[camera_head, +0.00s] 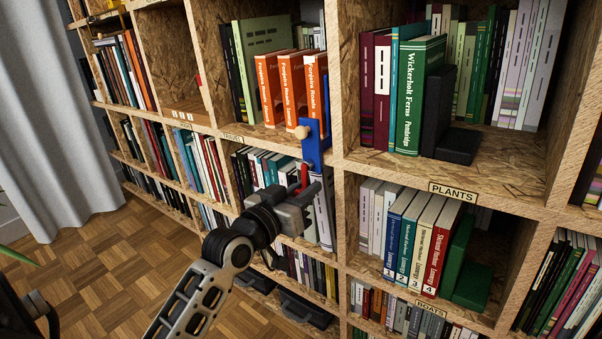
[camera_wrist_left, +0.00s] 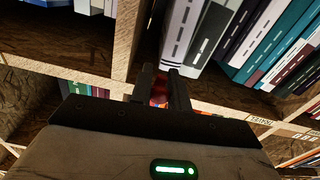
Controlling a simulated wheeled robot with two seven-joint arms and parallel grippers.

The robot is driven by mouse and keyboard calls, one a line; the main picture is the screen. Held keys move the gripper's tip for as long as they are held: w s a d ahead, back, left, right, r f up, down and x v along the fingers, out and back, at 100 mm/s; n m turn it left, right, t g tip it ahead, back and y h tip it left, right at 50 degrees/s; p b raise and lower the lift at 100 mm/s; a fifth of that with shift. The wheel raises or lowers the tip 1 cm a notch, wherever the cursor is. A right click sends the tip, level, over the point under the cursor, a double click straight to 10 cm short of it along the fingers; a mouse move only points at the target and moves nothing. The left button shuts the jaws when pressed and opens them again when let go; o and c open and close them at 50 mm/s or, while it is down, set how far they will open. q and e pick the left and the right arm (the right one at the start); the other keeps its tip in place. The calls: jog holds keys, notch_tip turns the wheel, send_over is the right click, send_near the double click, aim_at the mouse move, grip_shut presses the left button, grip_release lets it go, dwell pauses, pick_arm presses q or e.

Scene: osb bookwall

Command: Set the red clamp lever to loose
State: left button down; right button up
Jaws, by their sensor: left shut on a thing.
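The blue clamp (camera_head: 313,148) is fixed at the shelf edge below the orange books, with a pale round knob (camera_head: 301,132) on its left side. The red clamp lever (camera_head: 304,174) hangs below the blue body, roughly upright in the picture. My left gripper (camera_head: 304,194) reaches up from below and is shut on the lever. In the left wrist view the red lever (camera_wrist_left: 159,94) shows between the two dark fingers; most of it is hidden by them. Its exact angle is hard to tell. My right gripper is out of view.
Books fill the OSB shelves around the clamp. Orange books (camera_head: 268,88) stand just above it, and pale books stand behind my gripper. A shelf upright (camera_head: 337,200) runs close on the right. The parquet floor (camera_head: 90,265) at lower left is open.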

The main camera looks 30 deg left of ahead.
pick_arm(q)
jog(key=shift+d+r+n+p, duration=0.15)
jog(key=shift+r+n+p, duration=0.15)
jog(key=shift+d+f, duration=0.1)
jog(key=shift+f, duration=0.15)
jog(key=c, duration=1.3)
grip_release()
jog(key=shift+c, duration=0.2)
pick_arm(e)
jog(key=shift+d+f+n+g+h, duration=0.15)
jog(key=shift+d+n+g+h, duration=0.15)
